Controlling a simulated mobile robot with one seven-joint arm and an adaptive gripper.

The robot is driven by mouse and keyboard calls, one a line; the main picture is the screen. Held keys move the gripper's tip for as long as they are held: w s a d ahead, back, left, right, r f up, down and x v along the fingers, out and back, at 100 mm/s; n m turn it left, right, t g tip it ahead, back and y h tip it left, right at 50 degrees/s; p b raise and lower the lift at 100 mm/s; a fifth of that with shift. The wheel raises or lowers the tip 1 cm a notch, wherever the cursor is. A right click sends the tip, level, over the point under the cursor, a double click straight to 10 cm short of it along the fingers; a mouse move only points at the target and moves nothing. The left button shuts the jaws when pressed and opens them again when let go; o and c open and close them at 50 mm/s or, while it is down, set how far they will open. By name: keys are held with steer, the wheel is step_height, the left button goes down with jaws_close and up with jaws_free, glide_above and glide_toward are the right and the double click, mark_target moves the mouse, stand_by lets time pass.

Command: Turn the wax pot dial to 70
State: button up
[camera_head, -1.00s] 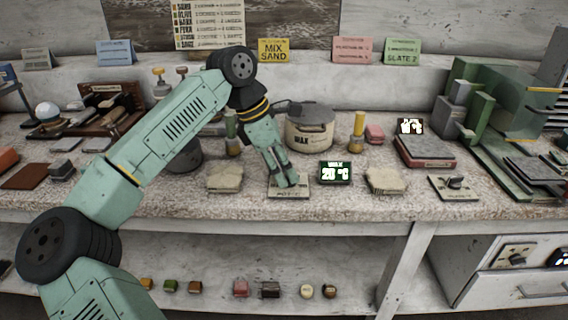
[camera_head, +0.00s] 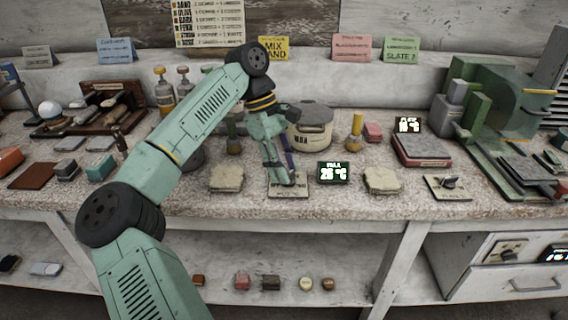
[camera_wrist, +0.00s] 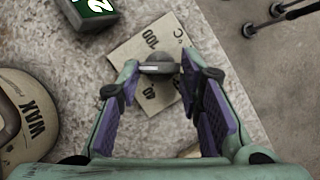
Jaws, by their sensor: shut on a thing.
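The wax pot (camera_head: 310,132) is a pale round pot marked WAX behind my gripper, and part of it shows at the left of the wrist view (camera_wrist: 22,118). Its dial plate (camera_head: 290,191) lies on the bench in front; in the wrist view the plate (camera_wrist: 132,52) reads 100, 40 and °C. The grey dial knob (camera_wrist: 160,68) sits between my fingertips. My gripper (camera_head: 281,180) points down over the plate, shut on the knob, one finger on each side. The knob's exact setting cannot be read. A small display (camera_head: 333,173) beside the plate seems to read 26 °C.
Pale rough slabs (camera_head: 227,178) (camera_head: 382,180) lie on either side of the plate and display. A yellow-handled tool (camera_head: 356,131) stands right of the pot. Another dial plate (camera_head: 447,188) lies farther right. The bench's front edge is close to the plate.

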stand_by(0.5)
steer(key=o, duration=1.2)
steer(key=shift+c, duration=0.2)
steer(key=v, duration=1.2)
steer(key=shift+d, duration=0.1)
